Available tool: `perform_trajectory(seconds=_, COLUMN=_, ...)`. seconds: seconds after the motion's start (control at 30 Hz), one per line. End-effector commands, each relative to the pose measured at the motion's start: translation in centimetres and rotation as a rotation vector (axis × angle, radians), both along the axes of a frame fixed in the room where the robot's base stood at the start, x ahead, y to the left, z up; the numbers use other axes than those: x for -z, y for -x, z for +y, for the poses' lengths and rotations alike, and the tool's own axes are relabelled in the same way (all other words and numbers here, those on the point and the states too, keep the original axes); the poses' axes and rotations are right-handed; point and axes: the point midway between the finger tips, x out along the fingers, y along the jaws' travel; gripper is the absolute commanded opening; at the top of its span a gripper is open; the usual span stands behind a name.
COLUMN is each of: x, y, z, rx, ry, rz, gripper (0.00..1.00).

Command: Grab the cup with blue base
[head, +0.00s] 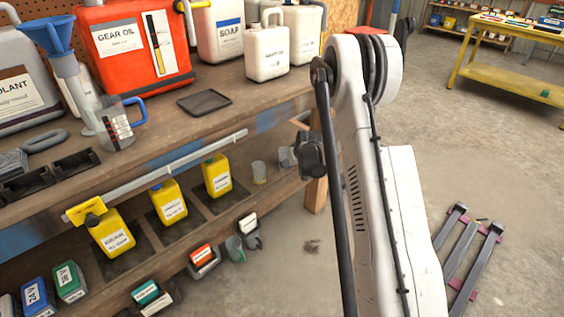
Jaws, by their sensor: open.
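No cup with a clearly blue base can be made out. A clear measuring jug (118,126) with a blue handle and red-and-black markings stands on the bench top at the left, below a blue funnel (50,38). A small clear cup (259,172) stands on the shelf below, near its right end, with a greyish cup (286,158) beside it. Greenish-grey cups (235,249) stand lower down; their bases are too small to judge. My white arm fills the right middle of the view. My gripper is not visible.
A red gear oil can (130,45) and white jugs (266,53) line the bench back. A dark tray (204,102) lies in front. Yellow bottles (217,176) stand on the shelf. A metal bar (170,172) runs along the bench front. A yellow table (510,68) stands far right.

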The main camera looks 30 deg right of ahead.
Motion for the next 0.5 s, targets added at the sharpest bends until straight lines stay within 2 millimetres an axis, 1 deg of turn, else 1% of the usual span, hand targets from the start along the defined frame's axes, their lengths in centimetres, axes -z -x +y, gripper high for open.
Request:
perform_trajectory(seconds=0.03, x=0.2, y=-0.9, z=-0.1, rx=-0.001, ry=0.001, rz=0.0, gripper=0.64)
perform_trajectory(seconds=0.13, x=0.1, y=-2.3, z=-0.2, rx=-0.001, ry=0.0, rz=0.0, gripper=0.64)
perform_trajectory(seconds=0.23, x=0.1, y=-3.2, z=-0.3, rx=-0.001, ry=-0.001, rz=0.0, gripper=0.64)
perform_trajectory(seconds=0.37, x=0.0, y=-3.9, z=-0.3, rx=-0.001, ry=-0.001, rz=0.0, gripper=0.64)
perform_trajectory(seconds=0.47, x=0.1, y=-4.8, z=-0.4, rx=-0.001, ry=-0.001, rz=0.0, gripper=0.64)
perform_trajectory(seconds=0.5, x=0.1, y=-5.4, z=-0.4, rx=-0.001, ry=-0.001, rz=0.0, gripper=0.64)
